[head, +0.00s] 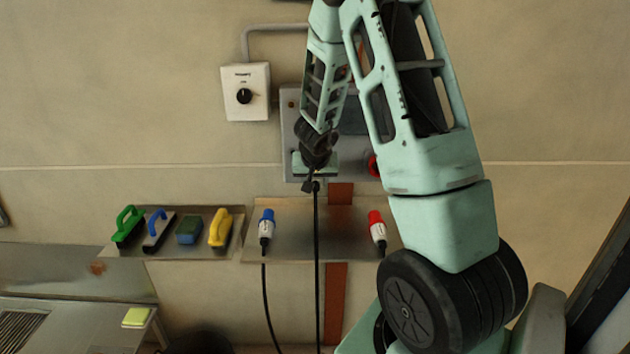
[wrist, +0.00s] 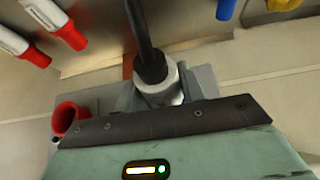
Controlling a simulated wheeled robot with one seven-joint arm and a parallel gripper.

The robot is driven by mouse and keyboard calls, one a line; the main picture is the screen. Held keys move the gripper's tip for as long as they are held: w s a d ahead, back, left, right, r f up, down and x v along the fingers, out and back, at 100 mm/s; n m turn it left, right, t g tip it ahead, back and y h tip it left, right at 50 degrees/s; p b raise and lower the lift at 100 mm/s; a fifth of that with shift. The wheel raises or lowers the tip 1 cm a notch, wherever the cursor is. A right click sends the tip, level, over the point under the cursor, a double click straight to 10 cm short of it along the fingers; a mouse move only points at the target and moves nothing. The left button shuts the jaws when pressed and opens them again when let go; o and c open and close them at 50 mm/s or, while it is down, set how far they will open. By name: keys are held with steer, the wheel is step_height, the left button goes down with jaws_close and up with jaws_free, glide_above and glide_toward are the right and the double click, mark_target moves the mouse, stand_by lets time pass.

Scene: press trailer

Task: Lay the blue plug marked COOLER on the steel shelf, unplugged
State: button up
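My gripper (head: 315,164) is at the grey wall panel. In the wrist view its fingers (wrist: 159,96) flank a grey-white plug (wrist: 158,80) and look shut on it. A black cable runs from this plug and hangs straight down in the head view. The plug's front end and colour are hidden, so I cannot tell whether it sits in a socket. A blue plug (head: 266,225) lies on the steel shelf (head: 290,251), left of the hanging cable; its blue end shows in the wrist view (wrist: 226,9). No COOLER marking is readable.
A red plug (head: 377,229) lies at the shelf's right; the wrist view shows two red plugs. A red socket (wrist: 67,118) is beside my gripper. Brushes and a sponge fill the left shelf (head: 150,251). The middle of the steel shelf looks bare apart from the cable crossing it.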

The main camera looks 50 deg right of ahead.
steer(key=shift+a, duration=0.1)
stand_by(0.3)
steer(key=s+a+b, duration=0.1)
steer(key=s+a, duration=0.3)
steer(key=a, duration=0.1)
steer(key=shift+s+a+b, duration=0.3)
steer(key=shift+s+b, duration=0.1)
stand_by(1.1)
stand_by(0.3)
